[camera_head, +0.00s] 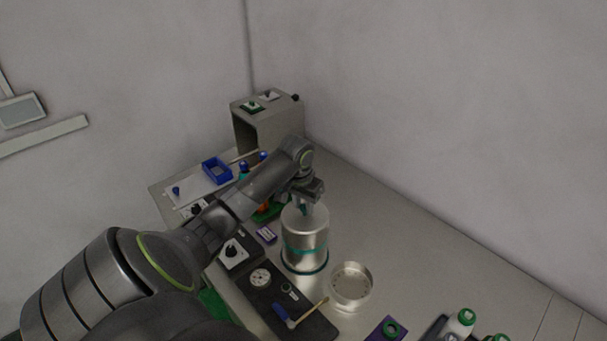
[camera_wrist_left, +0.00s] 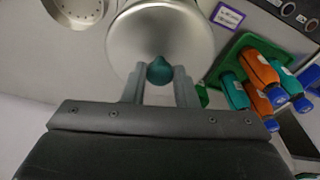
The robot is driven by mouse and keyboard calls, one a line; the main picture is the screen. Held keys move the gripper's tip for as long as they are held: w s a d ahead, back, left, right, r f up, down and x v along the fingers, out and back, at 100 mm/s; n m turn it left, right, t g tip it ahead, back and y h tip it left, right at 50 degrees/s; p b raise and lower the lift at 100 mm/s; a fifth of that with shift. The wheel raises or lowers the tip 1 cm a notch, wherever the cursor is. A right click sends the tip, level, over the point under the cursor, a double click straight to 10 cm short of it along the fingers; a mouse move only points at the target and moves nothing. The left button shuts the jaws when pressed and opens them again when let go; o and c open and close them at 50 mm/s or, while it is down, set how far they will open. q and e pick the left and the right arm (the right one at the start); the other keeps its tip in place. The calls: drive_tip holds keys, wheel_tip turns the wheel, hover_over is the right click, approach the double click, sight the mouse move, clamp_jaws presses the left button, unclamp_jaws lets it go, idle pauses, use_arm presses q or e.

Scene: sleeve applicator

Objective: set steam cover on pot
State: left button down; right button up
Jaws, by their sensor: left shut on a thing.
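The steam cover (camera_head: 305,218) is a shiny metal cylinder with a domed top, upright on the worktop's middle. A teal knob (camera_wrist_left: 160,70) stands at its top centre. My left gripper (camera_head: 308,205) comes down from above and is shut on this knob; its two fingers (camera_wrist_left: 160,82) flank it in the left wrist view. A teal band circles the metal body lower down, and a dark teal ring (camera_head: 305,271) shows at its base. I cannot tell where cover and pot meet, or whether the cover rests or hovers. My right gripper is not in view.
A shallow metal dish with holes (camera_head: 351,284) stands right of the cover. A dark control panel (camera_head: 262,290) with a dial and a blue-handled brush is in front. A green tray (camera_wrist_left: 228,60) holds orange and teal bottles. A grey box machine (camera_head: 243,128) stands behind.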

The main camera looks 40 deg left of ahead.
use_arm(q)
drive_tip(key=shift+f, duration=0.1)
drive_tip(key=c, duration=0.6)
unclamp_jaws()
idle(0.4)
wheel_tip(320, 180, up, 2)
drive_tip(key=p, duration=0.3)
drive_tip(key=shift+r, duration=0.25)
drive_tip(key=shift+r+p, duration=0.8)
drive_tip(key=shift+r, duration=0.95)
